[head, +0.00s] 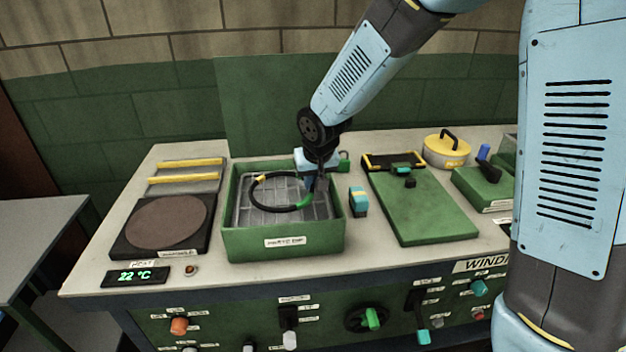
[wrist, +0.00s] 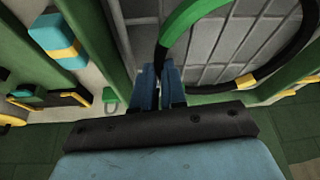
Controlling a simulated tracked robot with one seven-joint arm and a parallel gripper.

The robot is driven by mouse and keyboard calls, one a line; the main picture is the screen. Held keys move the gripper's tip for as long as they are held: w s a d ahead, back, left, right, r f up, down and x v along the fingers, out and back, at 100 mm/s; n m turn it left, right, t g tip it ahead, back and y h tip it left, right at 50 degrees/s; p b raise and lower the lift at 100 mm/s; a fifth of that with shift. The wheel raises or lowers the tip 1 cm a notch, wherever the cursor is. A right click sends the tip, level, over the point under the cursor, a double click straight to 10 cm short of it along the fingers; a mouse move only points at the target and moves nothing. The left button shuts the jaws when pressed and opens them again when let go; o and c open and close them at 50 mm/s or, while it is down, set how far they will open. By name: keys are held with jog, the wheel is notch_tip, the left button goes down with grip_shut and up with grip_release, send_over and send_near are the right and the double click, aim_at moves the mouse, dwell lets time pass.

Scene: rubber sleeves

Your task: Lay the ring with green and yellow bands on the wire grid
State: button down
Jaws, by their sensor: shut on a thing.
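The black ring (head: 278,208) has a green band and a yellow band. In the head view it shows over the inside of the green box, with the green band near my gripper and the yellow band at the far left. My gripper (head: 314,184) is shut on the ring's black part at the right side of the box. In the wrist view the fingers (wrist: 171,84) pinch the ring (wrist: 161,56) beside its green band. The grey wire grid (head: 290,217) lies in the box under the ring. I cannot tell whether the ring touches it.
The green box (head: 284,244) has raised walls around the grid. A blue block with a yellow band (head: 358,202) stands just right of it. A round brown plate (head: 166,222) is at left, a green board (head: 424,214) at right. A tall green panel (head: 262,105) rises behind.

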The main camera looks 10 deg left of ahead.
jog(key=c, duration=1.2)
grip_release()
jog(key=v, duration=1.2)
jog(key=shift+d+r, duration=0.1)
